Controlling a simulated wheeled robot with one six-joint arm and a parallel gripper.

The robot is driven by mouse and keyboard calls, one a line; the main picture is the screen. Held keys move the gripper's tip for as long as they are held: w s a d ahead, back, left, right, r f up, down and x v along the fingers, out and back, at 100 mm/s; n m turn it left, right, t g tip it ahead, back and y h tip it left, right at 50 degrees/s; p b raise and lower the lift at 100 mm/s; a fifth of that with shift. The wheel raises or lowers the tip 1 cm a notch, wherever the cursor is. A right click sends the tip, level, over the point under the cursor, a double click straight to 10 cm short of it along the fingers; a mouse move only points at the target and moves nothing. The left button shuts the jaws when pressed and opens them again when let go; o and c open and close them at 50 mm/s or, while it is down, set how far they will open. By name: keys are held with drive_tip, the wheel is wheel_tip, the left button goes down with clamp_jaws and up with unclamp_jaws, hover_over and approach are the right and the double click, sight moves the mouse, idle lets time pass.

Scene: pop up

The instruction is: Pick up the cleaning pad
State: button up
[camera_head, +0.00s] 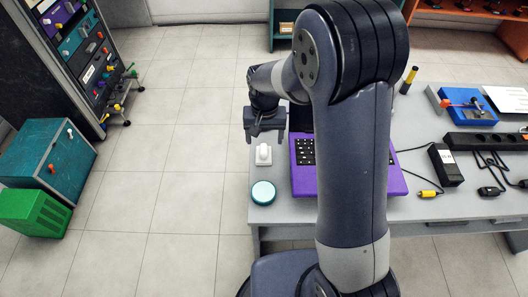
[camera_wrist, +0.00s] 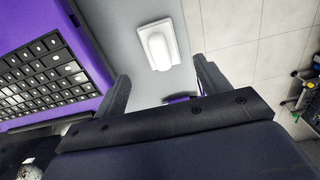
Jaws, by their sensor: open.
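A round teal disc (camera_head: 263,192) with a pale top lies at the table's left front corner; it may be the cleaning pad, but I cannot tell for sure. A small white object (camera_head: 263,154) with a raised rounded top lies behind it, left of the purple laptop. The white object also shows in the wrist view (camera_wrist: 156,45), just beyond the fingertips and roughly between them. My gripper (camera_head: 265,138) is open and empty above the table's left edge, behind the white object in the head view. Both fingers (camera_wrist: 162,76) show apart in the wrist view.
The purple laptop (camera_head: 301,178) sits close right of the white object, partly hidden by my arm. A black adapter (camera_head: 446,164), cables and a power strip (camera_head: 487,142) lie farther right on the grey table (camera_head: 420,208). Open floor (camera_head: 185,150) lies left of the table.

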sight(264, 149)
drive_tip(key=f, duration=0.3)
drive_tip(key=s+f, duration=0.1)
drive_tip(key=f, duration=0.1)
drive_tip(key=shift+a, duration=0.15)
drive_tip(key=shift+w+f, duration=0.1)
drive_tip(key=shift+f, duration=0.4)
drive_tip(key=shift+c, duration=0.4)
drive_tip(key=c, duration=1)
